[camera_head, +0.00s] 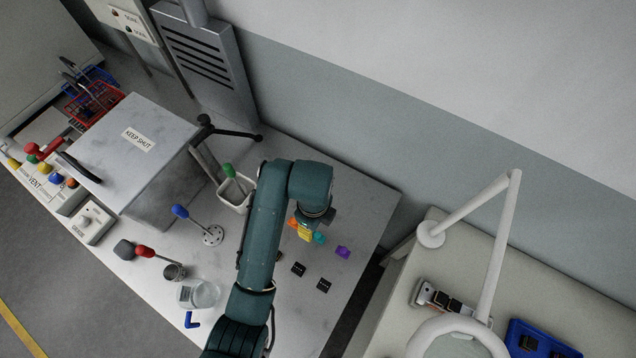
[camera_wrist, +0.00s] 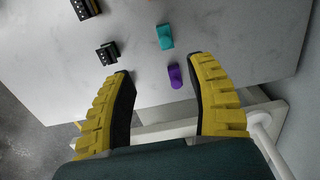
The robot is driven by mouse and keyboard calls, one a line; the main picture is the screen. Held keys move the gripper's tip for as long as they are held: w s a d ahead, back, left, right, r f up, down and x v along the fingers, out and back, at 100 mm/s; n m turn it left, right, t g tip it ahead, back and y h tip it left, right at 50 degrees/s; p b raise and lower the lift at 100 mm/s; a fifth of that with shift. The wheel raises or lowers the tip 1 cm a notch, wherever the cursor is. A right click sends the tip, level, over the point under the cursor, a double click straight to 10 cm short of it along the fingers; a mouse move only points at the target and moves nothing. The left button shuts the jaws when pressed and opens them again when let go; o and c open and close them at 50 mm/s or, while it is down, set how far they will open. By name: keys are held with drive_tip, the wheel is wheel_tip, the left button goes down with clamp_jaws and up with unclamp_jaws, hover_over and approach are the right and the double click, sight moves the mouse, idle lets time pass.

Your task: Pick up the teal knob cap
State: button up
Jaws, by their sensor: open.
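The teal knob cap (camera_wrist: 165,37) lies on the pale marbled tabletop, ahead of my fingertips in the wrist view. In the head view the teal cap (camera_head: 319,238) shows just below and right of my wrist, beside a yellow part of my gripper. My gripper (camera_wrist: 163,78) is open, with its yellow, black-padded fingers wide apart and nothing held. In the head view my gripper (camera_head: 306,231) is mostly hidden under my wrist. A purple cap (camera_wrist: 175,76) lies nearer, between the fingertips in the wrist picture, and shows right of the teal one in the head view (camera_head: 342,252).
Black connectors (camera_head: 298,269) lie on the table close by; one (camera_wrist: 107,54) is near my left finger. An orange piece (camera_head: 292,222) is by the teal cap. The table's right edge is near the purple cap.

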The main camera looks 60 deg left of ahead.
sight(318, 235)
wheel_tip(318, 235, down, 9)
drive_tip(key=shift+w+d+f+b, duration=0.1)
drive_tip(key=shift+b, duration=0.45)
drive_tip(key=f, duration=0.3)
drive_tip(key=f+b, duration=0.1)
drive_tip(key=f, duration=0.1)
drive_tip(key=shift+w+d+f, duration=0.1)
drive_tip(key=shift+w+f, duration=0.2)
drive_tip(key=shift+w, duration=0.05)
drive_tip(key=shift+c, duration=0.2)
drive_tip(key=c, duration=0.9)
